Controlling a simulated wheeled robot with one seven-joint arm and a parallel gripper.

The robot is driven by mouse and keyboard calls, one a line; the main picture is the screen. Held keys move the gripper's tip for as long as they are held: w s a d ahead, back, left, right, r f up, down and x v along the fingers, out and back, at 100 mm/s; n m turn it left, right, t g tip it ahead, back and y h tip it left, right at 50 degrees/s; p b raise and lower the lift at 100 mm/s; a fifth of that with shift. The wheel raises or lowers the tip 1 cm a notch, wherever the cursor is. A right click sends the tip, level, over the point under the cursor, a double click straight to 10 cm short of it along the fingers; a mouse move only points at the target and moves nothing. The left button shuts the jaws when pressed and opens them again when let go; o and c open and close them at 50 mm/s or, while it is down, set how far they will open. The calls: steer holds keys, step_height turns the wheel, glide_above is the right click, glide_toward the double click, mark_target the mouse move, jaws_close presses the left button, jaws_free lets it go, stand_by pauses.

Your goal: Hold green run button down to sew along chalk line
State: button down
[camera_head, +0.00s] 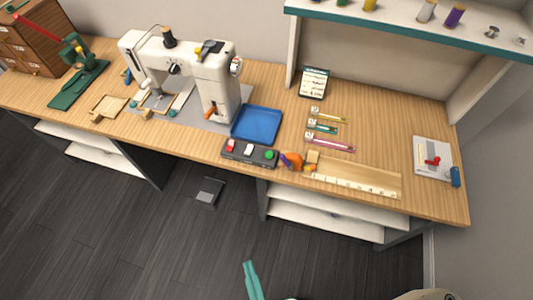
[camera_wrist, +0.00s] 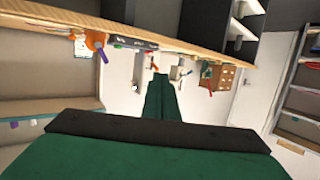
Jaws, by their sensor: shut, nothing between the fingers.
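A white sewing machine (camera_head: 205,75) stands at the back left of the wooden table. A dark control box (camera_head: 236,151) sits at the front edge, right of the machine. Its green button (camera_head: 270,155) is at the right end, with a white and a red button further left. Pale cloth (camera_head: 180,101) seems to lie by the needle; I cannot make out a chalk line. My gripper (camera_head: 248,265) is shut and empty, over the floor in front of the table, well apart from the box. Its green fingers (camera_wrist: 156,78) meet in the wrist view.
A blue tray (camera_head: 256,124) lies behind the box. A foot pedal (camera_head: 208,192) is on the floor. The air between gripper and table looks free.

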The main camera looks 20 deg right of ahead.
steer(key=w+d+f+m+g+h, duration=0.1)
steer(key=w+d+f+m, duration=0.1)
steer(key=w+f+m, duration=0.3)
steer(key=w+d+f+m+g, duration=0.1)
steer(key=w+d+m, duration=0.15)
steer(key=w, duration=0.35)
step_height(320, 180, up, 14)
steer(key=m+g+y, duration=0.2)
steer(key=m+g, duration=0.2)
steer(key=m, duration=1.4)
glide_above(271, 157)
steer(key=shift+f, duration=0.15)
steer(key=shift+f, duration=4.45)
steer(key=shift+w, duration=0.1)
